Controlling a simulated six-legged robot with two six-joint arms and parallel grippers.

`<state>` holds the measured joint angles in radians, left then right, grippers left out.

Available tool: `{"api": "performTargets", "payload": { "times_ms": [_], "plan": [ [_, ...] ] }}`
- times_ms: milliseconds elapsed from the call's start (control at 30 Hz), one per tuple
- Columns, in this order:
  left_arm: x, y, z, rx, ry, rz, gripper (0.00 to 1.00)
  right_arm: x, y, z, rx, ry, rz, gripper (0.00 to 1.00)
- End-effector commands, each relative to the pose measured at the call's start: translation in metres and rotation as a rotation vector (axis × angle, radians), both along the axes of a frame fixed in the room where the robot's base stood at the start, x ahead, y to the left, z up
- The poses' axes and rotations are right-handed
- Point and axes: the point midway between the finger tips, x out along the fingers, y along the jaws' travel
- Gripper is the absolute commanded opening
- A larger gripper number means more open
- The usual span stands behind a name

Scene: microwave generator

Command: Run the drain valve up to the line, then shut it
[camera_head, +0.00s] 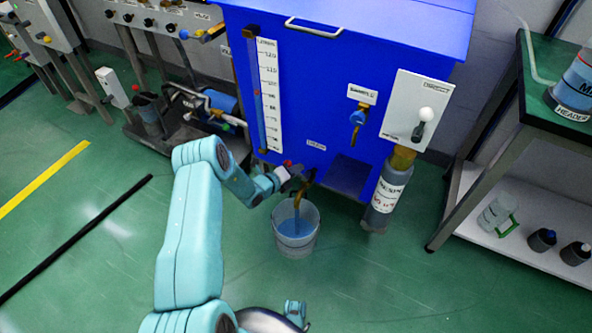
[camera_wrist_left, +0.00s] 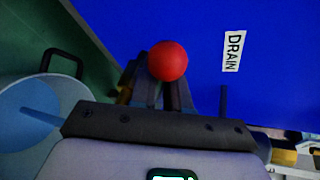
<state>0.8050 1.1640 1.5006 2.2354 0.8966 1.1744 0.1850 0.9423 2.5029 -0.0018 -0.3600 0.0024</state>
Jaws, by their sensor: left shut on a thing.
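The drain valve's red ball knob (camera_head: 287,163) is at the lower front of the blue tank, under the DRAIN label (camera_head: 316,145). My left gripper (camera_head: 294,172) is at the valve handle, shut on it. In the left wrist view the red knob (camera_wrist_left: 168,61) sits at the tips of the fingers (camera_wrist_left: 160,92). The brass spout (camera_head: 300,192) points down over a pale translucent bucket (camera_head: 310,219) on the floor. A blue stream (camera_wrist_left: 40,117) runs into the bucket, which holds blue liquid. The fill line cannot be made out clearly.
The blue tank (camera_head: 395,30) carries a scale (camera_head: 269,95), a blue-handled tap (camera_head: 357,117) and a white switch panel (camera_head: 416,108). A labelled cylinder (camera_head: 388,190) hangs right of the bucket. A bench (camera_head: 540,75) stands at right.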

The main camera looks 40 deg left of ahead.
Motion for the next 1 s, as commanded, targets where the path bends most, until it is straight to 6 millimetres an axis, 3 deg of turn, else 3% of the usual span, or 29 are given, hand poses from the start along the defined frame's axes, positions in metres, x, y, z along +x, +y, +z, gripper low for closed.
{"api": "performTargets", "payload": {
  "times_ms": [500,533,600,867,1000],
  "plan": [
    [0.0,-0.001,0.002,0.019,0.002,0.002,0.0,0.0,0.0,0.001,0.0,0.001,0.001,0.43],
    [0.0,-0.001,0.002,0.019,0.002,0.002,0.22,0.0,0.0,0.001,0.0,0.001,0.001,0.43],
    [0.0,-0.001,0.001,0.019,0.002,0.002,0.37,0.0,0.0,0.001,0.0,0.001,0.001,0.43],
    [0.0,-0.001,0.001,0.019,0.003,0.002,0.37,0.0,0.0,0.002,0.0,0.001,0.001,0.43],
    [-0.01,-0.001,0.007,0.018,0.005,0.003,0.37,-0.001,0.001,0.008,0.0,0.002,0.004,0.43]
  ]
}}
